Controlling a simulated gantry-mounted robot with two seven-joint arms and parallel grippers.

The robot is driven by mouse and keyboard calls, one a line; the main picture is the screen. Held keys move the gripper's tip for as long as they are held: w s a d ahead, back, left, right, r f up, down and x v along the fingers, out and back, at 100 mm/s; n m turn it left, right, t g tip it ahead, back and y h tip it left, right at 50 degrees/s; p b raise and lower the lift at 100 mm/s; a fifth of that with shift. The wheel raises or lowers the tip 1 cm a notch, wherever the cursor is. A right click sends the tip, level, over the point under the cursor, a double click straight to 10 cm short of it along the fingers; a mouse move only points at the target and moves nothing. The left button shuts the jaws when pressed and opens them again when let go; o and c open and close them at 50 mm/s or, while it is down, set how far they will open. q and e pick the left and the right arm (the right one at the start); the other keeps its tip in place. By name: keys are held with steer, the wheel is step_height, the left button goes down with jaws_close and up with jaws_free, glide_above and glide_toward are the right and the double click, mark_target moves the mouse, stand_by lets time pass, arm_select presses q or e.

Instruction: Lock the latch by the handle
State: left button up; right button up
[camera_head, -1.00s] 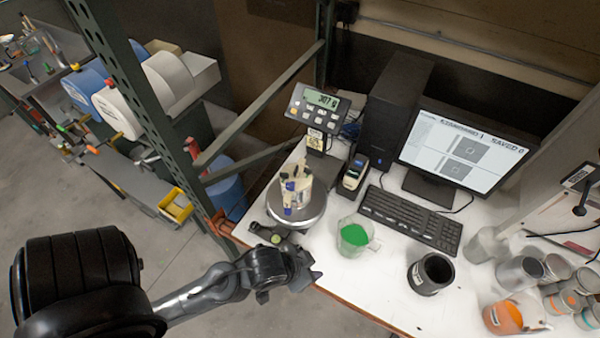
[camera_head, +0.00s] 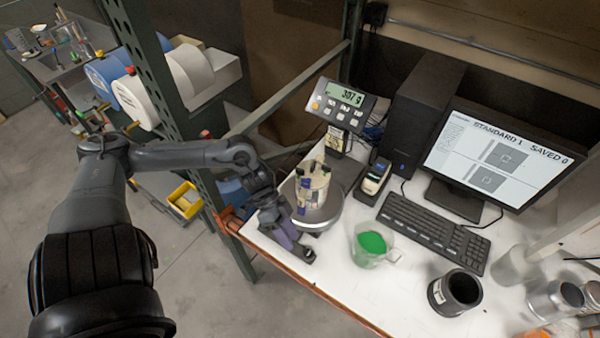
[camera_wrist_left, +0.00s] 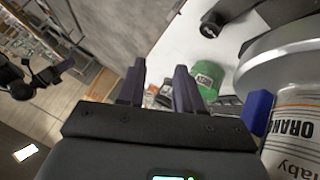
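A pale container (camera_head: 314,178) with blue and dark parts on its side stands upright on the round scale pan (camera_head: 328,217). In the left wrist view the container (camera_wrist_left: 295,140) fills the right edge, with a label reading "ORAN". A blue piece on its side (camera_wrist_left: 257,110), possibly the latch handle, lies right of my fingers. I cannot tell whether it is locked. My left gripper (camera_head: 294,246) is beside the pan at the table's left front edge. In the wrist view the left gripper (camera_wrist_left: 160,68) is open, with nothing between its purple fingers. My right gripper is not clearly seen.
A cup of green colorant (camera_head: 371,245) stands right of the pan, and a black cup (camera_head: 455,292) is further right. The scale display (camera_head: 343,105) rises behind. Keyboard (camera_head: 430,232) and monitor (camera_head: 495,160) are to the right. A green upright post (camera_head: 165,70) stands left of the table.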

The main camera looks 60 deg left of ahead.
arm_select(q)
steer(key=w+a+r+g+y+b, duration=0.1)
steer(key=w+a+r+y+b, duration=0.15)
steer(key=a, duration=0.45)
steer(key=m+y+b, duration=0.2)
steer(key=y+b, duration=0.4)
steer(key=b, duration=0.1)
glide_toward(300, 169)
steer(key=shift+g, duration=0.3)
steer(key=f, duration=0.6)
steer(key=shift+w+f, duration=0.3)
steer(key=shift+f, duration=0.1)
steer(key=shift+a+f, duration=0.1)
steer(key=shift+f, duration=0.75)
arm_select(e)
step_height(300, 169, down, 10)
arm_select(q)
steer(key=shift+c, duration=0.4)
arm_select(e)
steer(key=shift+a, duration=0.1)
arm_select(q)
jaws_close()
